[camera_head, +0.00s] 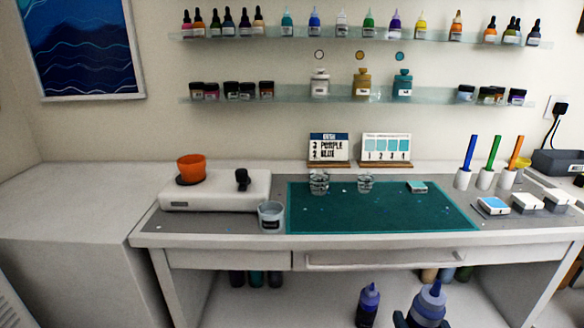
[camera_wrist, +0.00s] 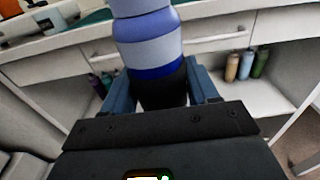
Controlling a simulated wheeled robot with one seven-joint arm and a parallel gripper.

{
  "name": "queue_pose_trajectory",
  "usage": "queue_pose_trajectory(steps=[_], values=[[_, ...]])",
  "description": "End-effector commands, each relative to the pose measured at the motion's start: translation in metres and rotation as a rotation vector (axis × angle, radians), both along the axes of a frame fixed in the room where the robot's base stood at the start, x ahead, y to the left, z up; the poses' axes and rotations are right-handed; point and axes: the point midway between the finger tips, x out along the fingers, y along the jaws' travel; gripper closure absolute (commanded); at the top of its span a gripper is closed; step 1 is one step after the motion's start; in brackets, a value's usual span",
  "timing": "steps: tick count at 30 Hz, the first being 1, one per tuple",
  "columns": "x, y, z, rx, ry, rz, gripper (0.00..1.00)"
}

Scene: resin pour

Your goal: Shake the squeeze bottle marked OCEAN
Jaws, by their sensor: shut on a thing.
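A squeeze bottle with blue and pale lavender bands (camera_wrist: 150,40) stands between the fingers of my gripper (camera_wrist: 160,92) in the wrist view. The fingers are shut on its dark lower part. In the head view the held bottle (camera_head: 430,302) shows at the bottom edge, in front of the desk and below its top, with its cone-shaped nozzle up. My gripper (camera_head: 422,320) is partly cut off there. I cannot read the word OCEAN on it. A similar purple-blue bottle (camera_head: 368,304) is just to its left, apart from the gripper.
The desk (camera_head: 230,241) holds a teal mat (camera_head: 380,215), clear cups (camera_head: 319,183), a grey cup (camera_head: 271,217), a white scale-like device (camera_head: 215,190) and an orange bowl (camera_head: 191,168). Several bottles (camera_head: 256,279) stand under the desk. Shelves (camera_head: 290,97) with bottles line the wall.

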Motion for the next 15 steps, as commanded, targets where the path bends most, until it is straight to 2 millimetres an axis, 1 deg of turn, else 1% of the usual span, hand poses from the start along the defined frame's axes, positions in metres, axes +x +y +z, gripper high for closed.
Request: queue_pose_trajectory(steps=[2,6,15], values=[[0.000,0.003,-0.012,0.001,0.002,0.009,0.78],[0.000,0.003,-0.032,0.001,0.003,0.007,0.78],[0.000,0.002,-0.061,0.002,0.002,0.004,0.78]])
